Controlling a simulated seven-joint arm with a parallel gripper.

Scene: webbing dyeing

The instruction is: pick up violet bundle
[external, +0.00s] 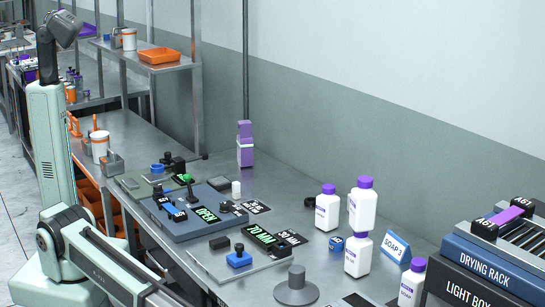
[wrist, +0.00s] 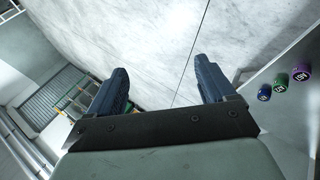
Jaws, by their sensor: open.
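A tall violet bundle-like stack (external: 245,143) with a pale band stands upright on the steel bench near the wall in the external view. Another violet piece (external: 510,214) lies across the top of the drying rack at the far right. I cannot tell which of the two is the violet bundle. My gripper (wrist: 160,78) is open and empty in the wrist view, with pale floor between its fingers. Its fingers cannot be made out in the external view. Neither of these violet things is recognisable in the wrist view.
White bottles with violet caps (external: 361,203) and a soap sign (external: 394,248) stand right of centre. The drying rack (external: 480,262) rests on a light box. Small violet, green and blue containers (wrist: 280,84) show in the wrist view.

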